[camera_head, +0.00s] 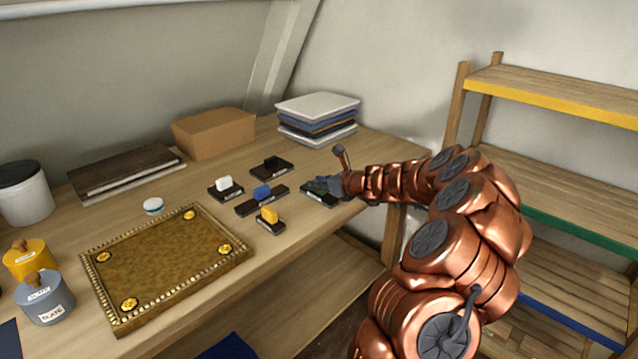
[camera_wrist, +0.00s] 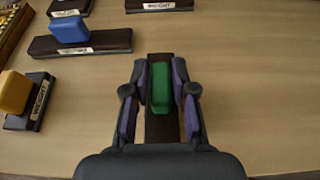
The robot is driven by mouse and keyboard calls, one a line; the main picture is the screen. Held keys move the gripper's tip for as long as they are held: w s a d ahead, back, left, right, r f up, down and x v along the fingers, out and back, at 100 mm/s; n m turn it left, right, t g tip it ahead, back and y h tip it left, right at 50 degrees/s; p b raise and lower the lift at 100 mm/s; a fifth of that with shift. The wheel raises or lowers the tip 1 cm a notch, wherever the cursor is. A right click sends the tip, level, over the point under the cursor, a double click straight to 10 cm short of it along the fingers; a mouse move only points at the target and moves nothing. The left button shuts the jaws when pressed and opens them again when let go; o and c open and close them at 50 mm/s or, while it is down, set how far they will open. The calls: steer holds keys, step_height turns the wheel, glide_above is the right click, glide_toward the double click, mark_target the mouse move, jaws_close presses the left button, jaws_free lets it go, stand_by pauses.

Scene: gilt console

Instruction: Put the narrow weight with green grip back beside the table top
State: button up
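The narrow weight with green grip has a long dark base and a green block on top (camera_wrist: 160,88). In the head view it lies at the right end of the row of weights, near the table's right edge (camera_head: 319,195). My gripper (camera_wrist: 160,80) reaches over it, with one finger on each side of the green grip. The fingers look closed against the grip. The near part of the base lies between my fingers. The table top in the task may be the gilt studded panel (camera_head: 115,303), which lies flat on the bench at the left.
Weights with blue (camera_head: 262,191), yellow (camera_head: 269,215), white (camera_head: 224,184) and black grips (camera_head: 271,163) stand left of my gripper. Shelves (camera_head: 550,90) stand right.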

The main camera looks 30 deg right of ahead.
steer(key=shift+o, duration=1.3)
steer(key=shift+r, duration=0.1)
steer(key=v, duration=1.2)
